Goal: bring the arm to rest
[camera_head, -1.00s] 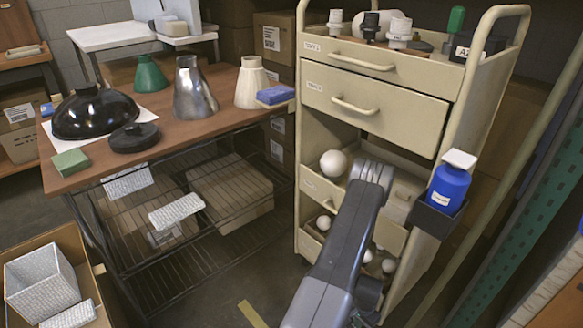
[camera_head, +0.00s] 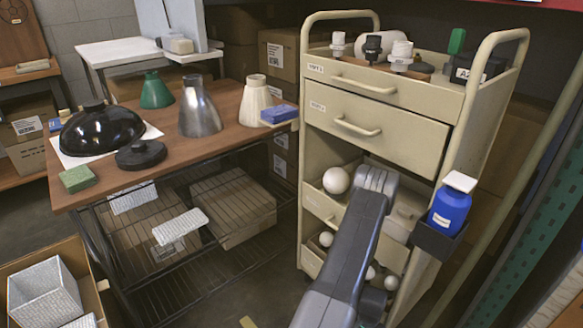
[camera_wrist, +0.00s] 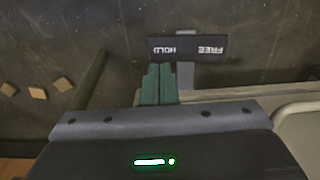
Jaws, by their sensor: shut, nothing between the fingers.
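My grey arm (camera_head: 345,250) rises from the bottom of the head view to a bend in front of the cream cart's open lower shelves. My gripper's end cannot be made out in the head view. In the wrist view my gripper (camera_wrist: 159,70) has its two green fingers together, with nothing seen between them. A black plate (camera_wrist: 215,47) with the words HOLD and FREE, upside down, shows just beyond the fingertips. I cannot tell whether the fingers touch it.
The cream cart (camera_head: 385,112) carries several bulb sockets on top and a blue bottle (camera_head: 451,205) in a side holder. The wooden table (camera_head: 210,140) at left holds lampshades. An open carton (camera_head: 98,270) stands at the lower left. A green upright (camera_head: 540,215) stands at right.

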